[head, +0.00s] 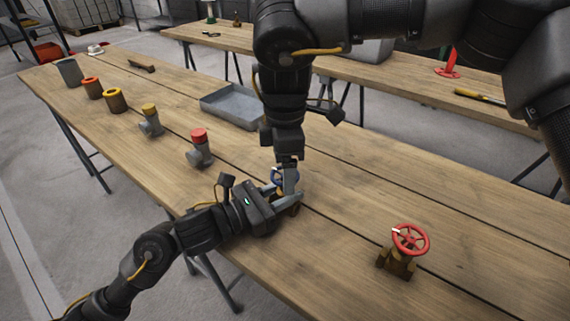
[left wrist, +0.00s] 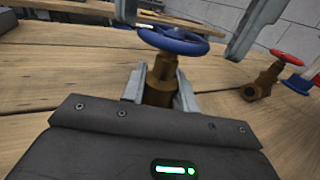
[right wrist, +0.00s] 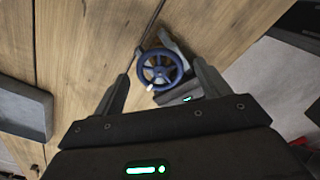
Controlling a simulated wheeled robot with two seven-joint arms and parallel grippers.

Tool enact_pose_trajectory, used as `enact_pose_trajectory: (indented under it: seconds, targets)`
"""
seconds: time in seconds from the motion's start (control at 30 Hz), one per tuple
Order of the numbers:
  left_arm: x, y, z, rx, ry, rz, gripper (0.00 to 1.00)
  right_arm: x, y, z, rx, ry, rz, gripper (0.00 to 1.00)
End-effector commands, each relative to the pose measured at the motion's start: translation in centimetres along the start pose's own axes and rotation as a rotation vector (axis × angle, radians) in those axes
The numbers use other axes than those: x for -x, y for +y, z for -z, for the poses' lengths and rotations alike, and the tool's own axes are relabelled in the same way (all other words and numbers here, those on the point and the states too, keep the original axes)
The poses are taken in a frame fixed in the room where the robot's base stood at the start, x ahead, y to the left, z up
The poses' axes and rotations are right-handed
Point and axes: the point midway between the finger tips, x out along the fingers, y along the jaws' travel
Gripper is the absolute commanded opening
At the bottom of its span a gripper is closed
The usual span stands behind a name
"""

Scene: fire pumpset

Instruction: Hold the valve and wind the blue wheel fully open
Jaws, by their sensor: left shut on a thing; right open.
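The brass valve (left wrist: 160,82) stands upright on the wooden table with the blue wheel (right wrist: 160,68) on top. My left gripper (left wrist: 160,95) is shut on the valve's body, below the wheel. In the head view my left gripper (head: 287,198) comes in from the left, and the blue wheel (head: 284,177) is partly hidden by my right gripper. My right gripper (right wrist: 160,82) is open and points down from above, its fingers on either side of the blue wheel. I cannot tell whether they touch the rim. A small pale mark shows on the wheel's rim.
A second brass valve with a red wheel (head: 410,240) stands to the right. A grey tray (head: 232,105) lies behind my grippers. Fittings with a red cap (head: 199,136) and a yellow cap (head: 150,112) stand to the left.

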Motion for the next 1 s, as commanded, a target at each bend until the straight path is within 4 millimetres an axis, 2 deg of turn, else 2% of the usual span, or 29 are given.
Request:
enact_pose_trajectory:
  seconds: [0.3, 0.63, 1.0]
  targets:
    - [0.0, 0.03, -0.01, 0.0, 0.0, -0.001, 0.0, -0.22, 0.01, -0.03, 0.0, 0.0, 0.0, 0.74]
    - [0.0, 0.03, -0.01, 0.0, 0.0, -0.001, 0.0, -0.19, 0.01, -0.02, 0.0, 0.0, 0.0, 0.31]
    - [0.0, 0.04, -0.01, 0.0, 0.0, -0.001, 0.0, -0.18, 0.0, 0.0, 0.066, 0.001, 0.001, 0.3]
